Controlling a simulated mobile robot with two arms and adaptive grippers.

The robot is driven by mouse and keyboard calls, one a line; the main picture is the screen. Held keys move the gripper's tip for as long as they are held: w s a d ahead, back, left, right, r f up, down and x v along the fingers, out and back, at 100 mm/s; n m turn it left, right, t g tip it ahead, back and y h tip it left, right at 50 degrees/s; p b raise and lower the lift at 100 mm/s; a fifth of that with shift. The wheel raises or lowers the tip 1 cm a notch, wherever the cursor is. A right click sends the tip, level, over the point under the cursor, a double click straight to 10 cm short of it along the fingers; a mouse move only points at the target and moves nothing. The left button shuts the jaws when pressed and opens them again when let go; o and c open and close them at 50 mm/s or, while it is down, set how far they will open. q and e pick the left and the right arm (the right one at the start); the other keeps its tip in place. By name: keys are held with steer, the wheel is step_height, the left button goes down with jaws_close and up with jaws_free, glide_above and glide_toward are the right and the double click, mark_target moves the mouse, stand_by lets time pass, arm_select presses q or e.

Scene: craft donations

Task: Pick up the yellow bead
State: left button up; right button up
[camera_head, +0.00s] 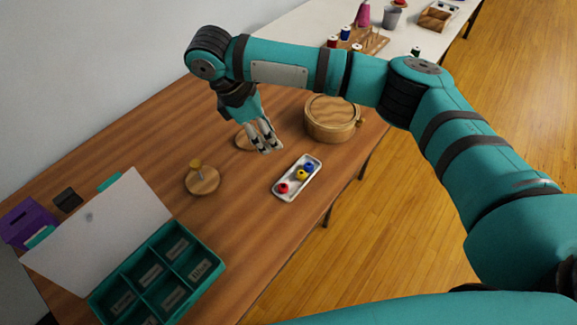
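The yellow bead (302,175) sits in a small white tray (291,189) on the wooden table, between a red bead (283,188) and a blue bead (309,167). My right gripper (266,146) points down above the table, to the upper left of the tray and apart from the beads. Its fingers are close together, and I cannot tell whether a gap is left between them. Nothing shows clearly in its grasp. My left gripper is not in view.
A round wooden box (332,121) stands behind the tray, near my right arm. A round wooden stand with a peg (202,181) is to the left. A green compartment box (160,274), a white board (95,235) and a purple box (25,221) fill the near left.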

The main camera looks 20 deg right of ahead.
steer(key=b, duration=0.2)
glide_toward(300, 172)
steer(key=x, duration=0.3)
steer(key=shift+s+r, duration=0.1)
steer(key=shift+s, duration=0.1)
steer(key=shift+x, duration=0.9)
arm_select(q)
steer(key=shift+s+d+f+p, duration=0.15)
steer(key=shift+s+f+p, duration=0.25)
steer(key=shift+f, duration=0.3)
arm_select(e)
steer(key=shift+s+x, duration=0.2)
steer(key=shift+x, duration=1.95)
steer(key=shift+d, duration=0.1)
steer(key=c, duration=0.4)
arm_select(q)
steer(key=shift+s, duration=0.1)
